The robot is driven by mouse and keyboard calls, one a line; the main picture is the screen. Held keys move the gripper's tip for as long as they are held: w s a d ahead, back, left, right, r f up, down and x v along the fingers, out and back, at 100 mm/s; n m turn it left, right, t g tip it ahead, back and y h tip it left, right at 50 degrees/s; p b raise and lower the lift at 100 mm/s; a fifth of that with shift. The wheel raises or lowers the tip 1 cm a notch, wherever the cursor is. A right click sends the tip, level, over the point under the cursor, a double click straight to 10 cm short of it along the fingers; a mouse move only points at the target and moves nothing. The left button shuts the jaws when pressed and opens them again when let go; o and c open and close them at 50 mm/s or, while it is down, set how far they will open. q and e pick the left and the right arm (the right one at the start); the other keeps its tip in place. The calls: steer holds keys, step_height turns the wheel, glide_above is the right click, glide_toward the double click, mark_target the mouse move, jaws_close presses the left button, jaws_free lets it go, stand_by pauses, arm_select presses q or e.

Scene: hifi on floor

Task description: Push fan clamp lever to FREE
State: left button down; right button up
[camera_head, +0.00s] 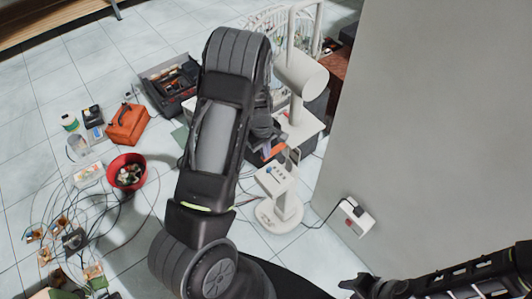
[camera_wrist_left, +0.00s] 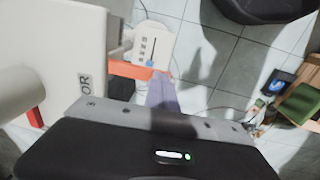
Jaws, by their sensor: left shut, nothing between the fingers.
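The white fan stands by the wall in the head view, with its round housing (camera_head: 300,75) at the top. An orange lever (camera_wrist_left: 132,70) sticks out from the white fan body (camera_wrist_left: 60,50) at the left of the left wrist view. My left gripper (camera_wrist_left: 162,80) is shut and empty, its fingertips at the lever's right end; I cannot tell whether they touch. The lever's markings are not readable. In the head view, my left arm hides much of the fan's middle. My right gripper (camera_head: 360,286) is low at the right, away from the fan; its jaws are unclear.
The fan's control panel (camera_head: 273,179) and round base (camera_head: 279,214) are below the housing. A wall socket box (camera_head: 352,217) is to the right. A toolbox (camera_head: 168,85), an orange bag (camera_head: 127,124), a red bowl (camera_head: 127,171) and cables lie on the tiled floor at left.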

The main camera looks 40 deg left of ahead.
mark_target(263, 159)
arm_select(q)
steer(key=shift+s+a+f+t+h+b, duration=0.2)
steer(key=shift+f+t+b, duration=0.6)
steer(key=shift+b, duration=1.4)
steer(key=shift+s+d+f+t+h+b, duration=0.1)
steer(key=shift+f+t+h+b, duration=0.45)
steer(key=shift+b, duration=1.65)
steer(key=shift+w+f+t+y+b, duration=0.1)
steer(key=shift+f+t+y+b, duration=0.15)
steer(key=shift+f+b, duration=0.9)
steer(key=shift+b, duration=0.5)
steer(key=shift+r+p, duration=0.25)
steer(key=shift+p, duration=0.05)
steer(key=shift+r, duration=0.15)
steer(key=shift+r+p, duration=0.65)
steer(key=shift+p, duration=0.05)
